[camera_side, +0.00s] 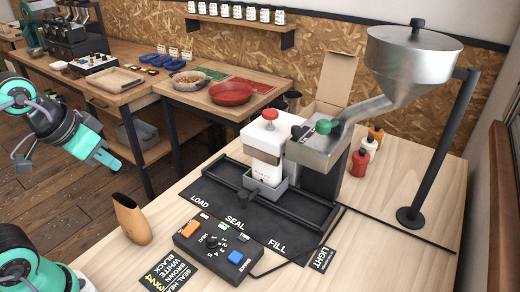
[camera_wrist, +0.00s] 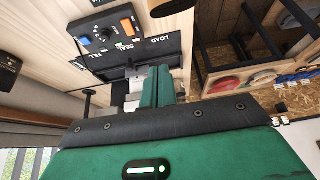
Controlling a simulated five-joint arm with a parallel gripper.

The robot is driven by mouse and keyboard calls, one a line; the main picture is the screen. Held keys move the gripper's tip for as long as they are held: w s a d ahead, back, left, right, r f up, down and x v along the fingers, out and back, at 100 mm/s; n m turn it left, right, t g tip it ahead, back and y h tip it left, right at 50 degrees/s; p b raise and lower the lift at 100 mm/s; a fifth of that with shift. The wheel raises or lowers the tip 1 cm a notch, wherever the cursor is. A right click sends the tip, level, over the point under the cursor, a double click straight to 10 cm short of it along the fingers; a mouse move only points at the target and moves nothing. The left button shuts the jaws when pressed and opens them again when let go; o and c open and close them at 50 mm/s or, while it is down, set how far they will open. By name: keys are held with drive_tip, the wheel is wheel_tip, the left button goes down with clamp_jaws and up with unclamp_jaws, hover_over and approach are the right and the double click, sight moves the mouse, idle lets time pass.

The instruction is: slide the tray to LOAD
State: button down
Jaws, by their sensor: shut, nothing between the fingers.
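The small grey tray (camera_side: 267,196) sits in the dark sliding track (camera_side: 212,188), near the SEAL label (camera_side: 236,222). A white bag (camera_side: 266,172) stands in it, below the white sealing head (camera_side: 264,140) with its red knob. A dark post (camera_side: 243,196) stands at the tray's front. The LOAD label (camera_side: 199,201) is at the track's left end, where the track is empty. My gripper (camera_side: 110,161) is shut and empty, in the air left of the bench and well away from the tray. In the wrist view my gripper (camera_wrist: 158,75) partly covers the track.
A tan scoop-like cup (camera_side: 131,218) stands at the bench's left. The steel hopper (camera_side: 408,70) rises at right. Bare wood lies between the cup and the track.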

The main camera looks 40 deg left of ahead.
idle(0.4)
drive_tip(key=c, duration=1.3)
unclamp_jaws()
drive_tip(key=shift+w+r, duration=0.1)
drive_tip(key=shift+w, duration=0.05)
drive_tip(key=shift+c, duration=0.2)
drive_tip(key=shift+o, duration=1.1)
drive_tip(key=shift+w+d, duration=0.1)
drive_tip(key=shift+w, duration=0.1)
drive_tip(key=w+d+m+g, duration=0.3)
drive_tip(key=w+d+m, duration=0.2)
drive_tip(key=w, duration=0.7)
drive_tip(key=w+d+f+m+g, duration=0.1)
drive_tip(key=w+d+f, duration=0.2)
drive_tip(key=w+d+f+m, duration=0.1)
drive_tip(key=w+d+f, duration=0.2)
drive_tip(key=w+f, duration=0.1)
drive_tip(key=w+d+f+m+g, duration=0.1)
drive_tip(key=w+d+f+m, duration=0.1)
drive_tip(key=w+f, duration=0.1)
drive_tip(key=shift+w+d+f+g, duration=0.2)
drive_tip(key=shift+d+f+g, duration=0.1)
drive_tip(key=shift+d+f, duration=0.1)
